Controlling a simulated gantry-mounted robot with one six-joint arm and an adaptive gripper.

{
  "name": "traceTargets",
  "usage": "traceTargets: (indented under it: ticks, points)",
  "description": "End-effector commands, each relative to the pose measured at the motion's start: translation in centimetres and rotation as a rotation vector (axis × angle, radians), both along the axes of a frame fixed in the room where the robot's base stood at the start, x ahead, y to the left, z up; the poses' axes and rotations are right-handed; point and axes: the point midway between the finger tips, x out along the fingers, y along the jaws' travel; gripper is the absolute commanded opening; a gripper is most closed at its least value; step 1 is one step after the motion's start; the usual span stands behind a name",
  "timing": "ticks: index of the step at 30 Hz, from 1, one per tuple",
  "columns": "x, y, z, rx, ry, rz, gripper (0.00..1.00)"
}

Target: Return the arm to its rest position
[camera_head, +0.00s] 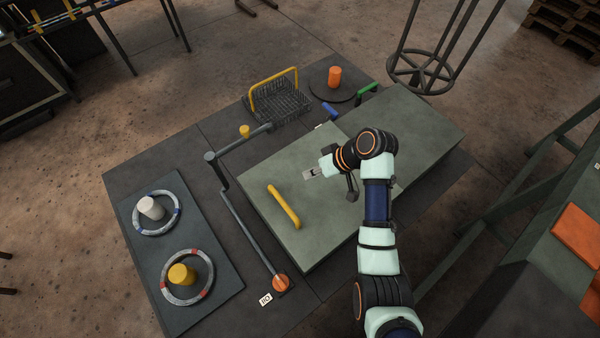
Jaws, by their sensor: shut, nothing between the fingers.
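My arm reaches up from the bottom right over the grey-green box top (330,225) and bends left at its top joint. My gripper (306,175) is at the arm's left end, above the box top. It is shut and nothing shows between its fingers. It is above and to the right of the yellow bar handle (284,207) and apart from it. Its height over the surface is hard to tell.
A dark jointed linkage (243,226) with an orange knob (280,282) runs left of the box. A board (135,215) with two ringed dials lies further left. A wire basket (278,102) and an orange cylinder (334,76) stand behind. A round metal frame (420,73) stands at the top right.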

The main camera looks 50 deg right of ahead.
Motion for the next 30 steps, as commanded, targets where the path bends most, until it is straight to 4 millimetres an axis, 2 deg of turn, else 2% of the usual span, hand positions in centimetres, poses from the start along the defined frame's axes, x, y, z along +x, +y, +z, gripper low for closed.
traceTargets:
  ticks: [14, 17, 20, 21, 23, 24, 27, 30]
  points:
    - [-0.3, -0.2, 0.3, 0.000, 0.000, 0.000, 0.00]
    - [0.8, 1.8, 1.2, -0.042, -0.004, 0.014, 0.00]
    - [3.2, 7.0, 3.9, -0.155, -0.038, 0.036, 0.00]
    - [4.0, 9.9, 5.6, -0.213, -0.070, 0.043, 0.00]
    - [4.8, 14.3, 8.4, -0.295, -0.129, 0.046, 0.00]
    - [4.8, 16.9, 10.3, -0.338, -0.176, 0.044, 0.00]
    - [4.0, 22.6, 14.9, -0.413, -0.298, 0.035, 0.00]
    - [2.2, 27.0, 19.4, -0.450, -0.421, 0.023, 0.00]
